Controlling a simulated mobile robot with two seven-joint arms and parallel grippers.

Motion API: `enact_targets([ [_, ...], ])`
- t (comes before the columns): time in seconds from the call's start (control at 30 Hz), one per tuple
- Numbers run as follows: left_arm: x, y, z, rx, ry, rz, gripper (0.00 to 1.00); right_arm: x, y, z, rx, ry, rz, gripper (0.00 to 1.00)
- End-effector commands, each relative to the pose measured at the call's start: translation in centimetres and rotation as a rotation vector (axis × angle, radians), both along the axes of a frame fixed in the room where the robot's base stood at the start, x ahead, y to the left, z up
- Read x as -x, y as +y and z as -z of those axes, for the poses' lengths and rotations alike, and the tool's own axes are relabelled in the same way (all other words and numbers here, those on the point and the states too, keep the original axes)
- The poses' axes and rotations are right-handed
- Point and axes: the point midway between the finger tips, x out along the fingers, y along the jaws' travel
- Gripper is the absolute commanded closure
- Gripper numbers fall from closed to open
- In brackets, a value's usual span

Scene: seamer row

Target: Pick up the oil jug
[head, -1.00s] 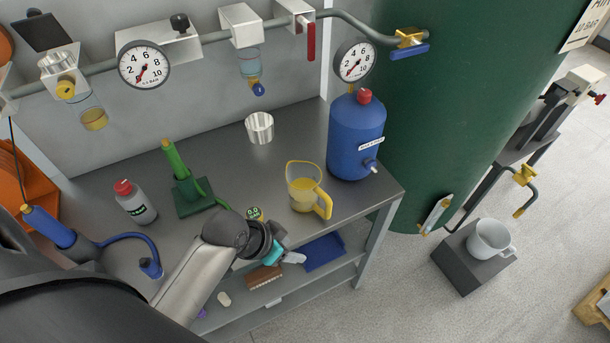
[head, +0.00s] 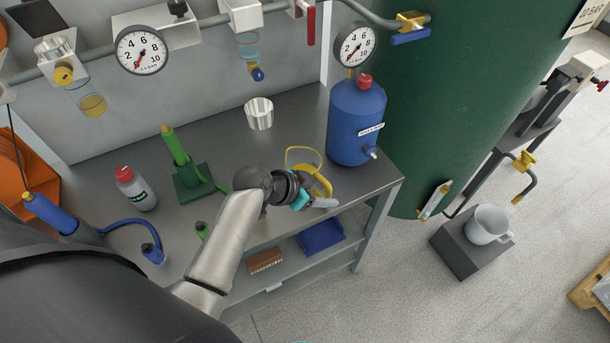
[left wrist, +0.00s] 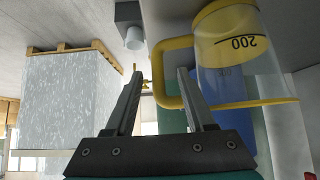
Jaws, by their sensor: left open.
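The oil jug (head: 303,160) is a clear measuring jug with a yellow rim and yellow handle. It stands on the grey bench near the front right edge, partly hidden by my left gripper (head: 324,202). In the left wrist view the oil jug (left wrist: 225,85) appears upside down, with yellow oil in it and a 200 mark. Its yellow handle reaches between the two open fingers of my left gripper (left wrist: 160,75). The fingers are apart and not closed on it.
A blue tank (head: 355,125) stands just right of the jug, and a metal cup (head: 259,113) behind it. A green pump (head: 190,178) and a grey bottle (head: 136,188) are to the left. Gauges and pipes (head: 210,37) hang above the bench. A lower shelf holds a blue bin (head: 320,236).

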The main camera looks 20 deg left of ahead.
Motion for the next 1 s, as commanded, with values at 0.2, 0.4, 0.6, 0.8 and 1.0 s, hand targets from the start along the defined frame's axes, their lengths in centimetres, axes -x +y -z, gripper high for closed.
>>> enact_targets([
  [0.2, -0.6, -0.5, 1.0, 0.001, 0.002, -0.001, 0.45, 0.0, -0.1, 0.3, 0.002, 0.000, 0.001, 1.00],
  [0.4, -2.0, -1.7, 3.0, 0.003, 0.002, 0.000, 0.45, 0.0, -0.1, 0.9, 0.002, 0.000, 0.001, 1.00],
  [0.6, -2.9, -2.3, 4.1, 0.001, 0.000, -0.001, 0.45, 0.0, -0.1, 1.3, 0.002, 0.000, 0.001, 1.00],
  [0.8, -3.0, -2.3, 4.2, -0.001, 0.001, 0.000, 0.45, 0.0, -0.1, 1.2, 0.001, 0.001, 0.000, 1.00],
  [1.0, -3.0, -2.3, 4.1, -0.001, 0.001, 0.000, 0.60, 0.0, -0.1, 1.2, 0.001, 0.002, 0.000, 1.00],
])
